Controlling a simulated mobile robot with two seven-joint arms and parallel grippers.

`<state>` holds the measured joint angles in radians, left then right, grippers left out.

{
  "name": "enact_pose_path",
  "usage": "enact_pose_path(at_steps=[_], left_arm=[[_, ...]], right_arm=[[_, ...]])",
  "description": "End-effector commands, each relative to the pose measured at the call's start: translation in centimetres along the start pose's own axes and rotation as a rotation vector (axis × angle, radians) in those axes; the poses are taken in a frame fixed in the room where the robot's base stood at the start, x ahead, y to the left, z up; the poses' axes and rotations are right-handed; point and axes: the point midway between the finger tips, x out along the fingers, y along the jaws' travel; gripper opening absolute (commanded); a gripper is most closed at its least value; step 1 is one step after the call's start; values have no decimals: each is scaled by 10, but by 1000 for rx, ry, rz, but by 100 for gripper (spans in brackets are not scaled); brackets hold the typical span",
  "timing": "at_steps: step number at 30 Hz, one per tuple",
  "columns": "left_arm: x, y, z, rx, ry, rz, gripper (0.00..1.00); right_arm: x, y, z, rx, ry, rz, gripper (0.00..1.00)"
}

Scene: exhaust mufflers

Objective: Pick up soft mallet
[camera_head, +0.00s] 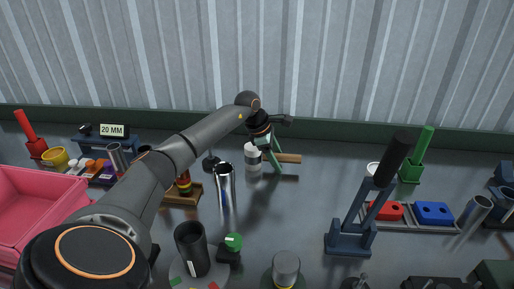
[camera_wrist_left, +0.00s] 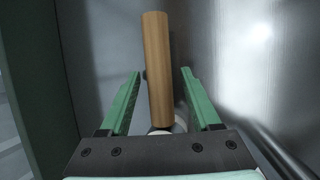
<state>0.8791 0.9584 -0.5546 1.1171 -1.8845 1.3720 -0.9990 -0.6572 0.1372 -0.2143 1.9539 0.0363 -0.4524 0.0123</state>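The soft mallet's wooden handle (camera_head: 289,158) shows in the head view, sticking out to the right past my left gripper (camera_head: 273,156). In the left wrist view the handle (camera_wrist_left: 158,70) runs lengthwise between my two green fingers (camera_wrist_left: 161,74). There is a gap on each side, so the gripper is open around the handle and not closed on it. A pale rounded part (camera_wrist_left: 180,120) shows at the handle's near end, mostly hidden by the gripper body. My right gripper is not in view.
A pale cylinder (camera_head: 252,160) stands just left of the fingers. A shiny metal tube (camera_head: 225,187) stands nearer. A blue stand with a black cylinder (camera_head: 387,162) is on the right, and a pink bin (camera_head: 38,205) on the left. A corrugated wall (camera_head: 330,60) rises behind the bench.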

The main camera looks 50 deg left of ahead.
Motion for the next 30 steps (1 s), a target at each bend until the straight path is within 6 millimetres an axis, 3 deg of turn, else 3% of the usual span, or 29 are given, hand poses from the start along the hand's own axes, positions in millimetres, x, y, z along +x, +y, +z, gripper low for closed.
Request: enact_pose_path(at_steps=[2, 16, 30], left_arm=[[0, 0, 0, 0, 0, 0, 54], [-1, 0, 0, 0, 0, 1, 1], [-3, 1, 1, 0, -2, 3, 0]], right_arm=[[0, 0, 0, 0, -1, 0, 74], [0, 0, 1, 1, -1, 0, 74], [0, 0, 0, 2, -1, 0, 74]])
